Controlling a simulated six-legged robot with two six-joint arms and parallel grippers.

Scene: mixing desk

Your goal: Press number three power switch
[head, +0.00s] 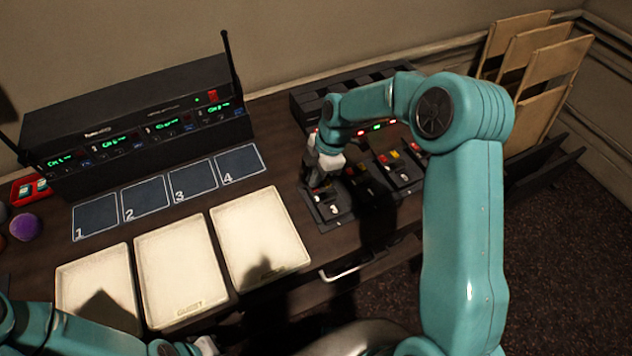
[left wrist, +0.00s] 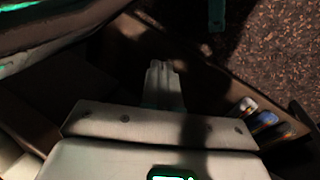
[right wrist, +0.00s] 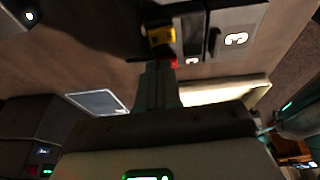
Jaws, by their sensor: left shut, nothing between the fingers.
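My left gripper (left wrist: 163,72) is shut and empty, away from the switches, low over the desk's front side.
More switch units (head: 398,170) stand to the right, partly in shadow. A black wireless receiver rack (head: 120,125) stands at the back left. Numbered dark pads (head: 145,197) and pale trays (head: 180,270) lie in front. Wooden boards (head: 535,75) stand in a rack at right.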

